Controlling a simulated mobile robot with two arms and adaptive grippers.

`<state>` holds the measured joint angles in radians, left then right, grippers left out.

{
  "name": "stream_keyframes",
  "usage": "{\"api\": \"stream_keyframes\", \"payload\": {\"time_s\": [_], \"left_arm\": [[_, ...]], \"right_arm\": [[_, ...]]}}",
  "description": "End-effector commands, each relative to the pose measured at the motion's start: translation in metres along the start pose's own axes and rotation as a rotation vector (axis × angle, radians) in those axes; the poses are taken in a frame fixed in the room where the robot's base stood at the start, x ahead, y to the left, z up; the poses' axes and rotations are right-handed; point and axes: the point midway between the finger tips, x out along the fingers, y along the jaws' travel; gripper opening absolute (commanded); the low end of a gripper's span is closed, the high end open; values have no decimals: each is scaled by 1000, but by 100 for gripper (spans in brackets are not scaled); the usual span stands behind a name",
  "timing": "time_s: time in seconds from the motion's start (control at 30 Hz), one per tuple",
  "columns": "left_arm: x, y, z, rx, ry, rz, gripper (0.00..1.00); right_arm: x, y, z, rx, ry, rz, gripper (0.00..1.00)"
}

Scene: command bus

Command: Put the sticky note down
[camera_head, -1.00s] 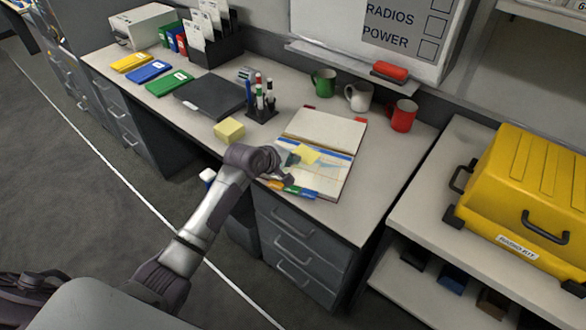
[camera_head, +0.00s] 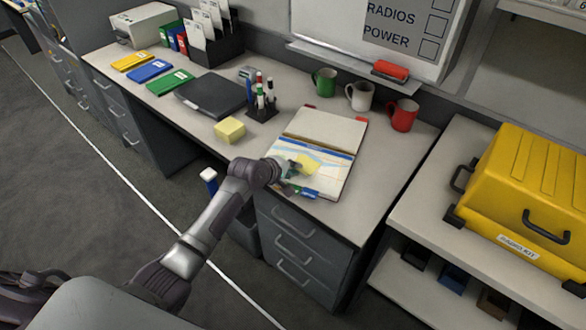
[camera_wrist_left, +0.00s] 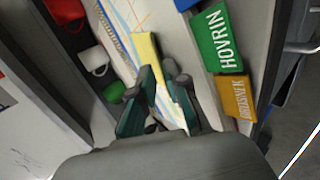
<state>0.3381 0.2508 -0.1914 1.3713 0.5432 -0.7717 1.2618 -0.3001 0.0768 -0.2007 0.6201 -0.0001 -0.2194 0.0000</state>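The yellow sticky note (camera_head: 309,164) is at my left gripper (camera_head: 288,167), over the lower page of the open map book (camera_head: 335,130). In the left wrist view the note (camera_wrist_left: 147,47) sits at the tips of my left gripper (camera_wrist_left: 157,78), whose fingers are close together on its near end. A narrow gap shows between the fingers farther back. Whether the note touches the page is hard to tell. Coloured name tabs (camera_head: 301,191) lie along the book's front edge; the green one (camera_wrist_left: 218,38) reads HOVRIN. My right gripper is not in view.
A yellow note pad (camera_head: 229,130) and a pen holder (camera_head: 262,108) stand left of the book. Green (camera_head: 324,82), white (camera_head: 360,96) and red (camera_head: 403,115) mugs stand behind and right. The desk is bare right of the book.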

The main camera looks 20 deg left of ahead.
Motion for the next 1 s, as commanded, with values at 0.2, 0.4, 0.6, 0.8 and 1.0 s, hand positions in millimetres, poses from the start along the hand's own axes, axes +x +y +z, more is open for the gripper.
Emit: {"api": "stream_keyframes", "payload": {"time_s": [0.2, 0.4, 0.6, 0.8, 1.0], "left_arm": [[0, -3, 0, 0, -1, -6, 17], [-9, 3, 0, 1, 0, -6, 17], [-47, 3, 0, 1, 0, -4, 17], [-90, 4, 0, 1, 0, -3, 17], [-116, 4, 0, 0, -1, -5, 17]], "right_arm": [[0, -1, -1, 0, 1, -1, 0], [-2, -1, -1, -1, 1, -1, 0], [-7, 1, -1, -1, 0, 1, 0], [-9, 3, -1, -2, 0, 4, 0], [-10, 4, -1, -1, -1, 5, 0]]}}
